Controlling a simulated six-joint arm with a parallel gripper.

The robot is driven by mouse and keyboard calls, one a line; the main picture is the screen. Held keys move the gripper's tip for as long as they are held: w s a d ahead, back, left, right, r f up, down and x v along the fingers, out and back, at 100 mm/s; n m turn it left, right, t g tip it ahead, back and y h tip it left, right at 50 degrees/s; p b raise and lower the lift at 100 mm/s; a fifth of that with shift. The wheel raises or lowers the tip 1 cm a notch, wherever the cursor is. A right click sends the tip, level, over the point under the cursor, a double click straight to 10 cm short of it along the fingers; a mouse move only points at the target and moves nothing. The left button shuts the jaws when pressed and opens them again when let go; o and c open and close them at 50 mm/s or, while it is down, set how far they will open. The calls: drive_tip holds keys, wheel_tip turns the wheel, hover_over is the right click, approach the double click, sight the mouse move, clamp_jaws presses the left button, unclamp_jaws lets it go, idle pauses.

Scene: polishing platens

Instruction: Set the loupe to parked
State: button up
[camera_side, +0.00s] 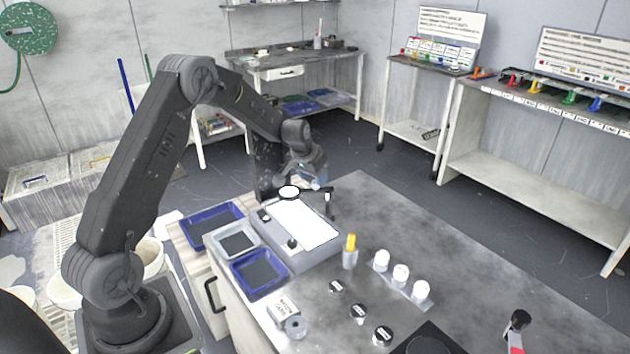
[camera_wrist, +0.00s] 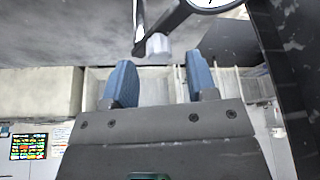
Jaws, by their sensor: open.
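The loupe (camera_side: 289,192) is a round pale lens with a dark rim on a dark swing arm, above the back edge of the light panel in the side view. In the wrist view, part of its lens (camera_wrist: 208,3) shows at the top edge. Its dark arm runs down to a grey-white knob (camera_wrist: 158,46). My gripper (camera_side: 318,184) is by the loupe arm, partly hidden in the side view. In the wrist view, my gripper (camera_wrist: 160,68) has its blue fingers apart, with the knob in line with the gap near the fingertips. I cannot tell whether they touch it.
The white light panel (camera_side: 305,223) lies below the loupe. Blue trays (camera_side: 259,272) stand left of it. A yellow-topped bottle (camera_side: 350,252), several white jars (camera_side: 401,273) and black-topped pucks (camera_side: 358,311) stand at the front. The bench's back right is clear.

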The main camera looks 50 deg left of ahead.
drive_tip(key=shift+x, duration=1.15)
drive_tip(key=shift+c, duration=0.5)
clamp_jaws()
